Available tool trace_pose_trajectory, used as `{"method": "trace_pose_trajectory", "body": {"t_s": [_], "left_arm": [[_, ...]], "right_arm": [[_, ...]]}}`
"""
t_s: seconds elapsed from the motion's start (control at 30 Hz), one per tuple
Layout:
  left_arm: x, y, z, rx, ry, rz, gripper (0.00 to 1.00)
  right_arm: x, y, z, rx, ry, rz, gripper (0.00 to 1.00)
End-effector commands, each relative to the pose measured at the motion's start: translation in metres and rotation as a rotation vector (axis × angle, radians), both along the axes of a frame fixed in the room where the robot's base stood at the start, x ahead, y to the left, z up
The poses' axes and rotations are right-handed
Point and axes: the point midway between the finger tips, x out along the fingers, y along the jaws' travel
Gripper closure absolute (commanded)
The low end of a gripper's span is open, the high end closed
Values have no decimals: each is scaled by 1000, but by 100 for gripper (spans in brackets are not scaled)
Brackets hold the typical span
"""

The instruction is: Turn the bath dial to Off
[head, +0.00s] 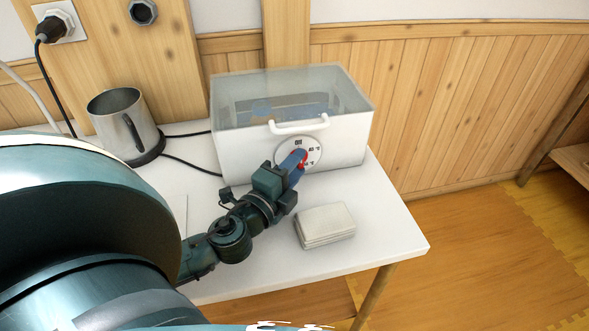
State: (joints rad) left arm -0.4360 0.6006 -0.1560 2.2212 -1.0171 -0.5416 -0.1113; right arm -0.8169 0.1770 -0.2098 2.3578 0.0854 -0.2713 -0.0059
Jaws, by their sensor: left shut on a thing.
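The bath is a white box (240,152) with a clear lid (290,85) and a white front handle (299,126). Its round white dial (316,144) is on the front, with "Off" printed at the top and temperature marks down the right side. A red part shows at the dial's middle. My left gripper (297,161) reaches in from the lower left, its blue fingers shut on the dial's knob. The fingers hide much of the knob and the dial's left and lower parts, so I cannot tell which mark it points to. My right gripper is out of view.
A metal mug-like vessel (124,122) on a dark base stands on the white table (390,225) at the left. A pale, flat case (325,225) lies in front of the bath. Black cables run behind. The table's right end is clear.

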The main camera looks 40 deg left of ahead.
Motion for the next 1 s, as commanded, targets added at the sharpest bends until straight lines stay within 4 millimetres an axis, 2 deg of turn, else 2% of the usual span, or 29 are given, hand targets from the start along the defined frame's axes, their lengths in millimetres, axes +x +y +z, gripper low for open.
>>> {"method": "trace_pose_trajectory", "body": {"t_s": [0.17,0.2,0.43,0.77,0.87,1.0], "left_arm": [[1,2,2,1,-5,6,90],[1,2,2,2,-5,6,66],[1,1,2,2,-3,3,47],[-4,0,0,1,0,1,46],[-13,-1,-2,0,2,2,46],[-36,-3,-4,-1,4,2,46]], "right_arm": [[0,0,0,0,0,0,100],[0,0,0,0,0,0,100],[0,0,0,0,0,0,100],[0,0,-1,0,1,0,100],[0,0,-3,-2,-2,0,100],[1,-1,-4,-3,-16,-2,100]]}}
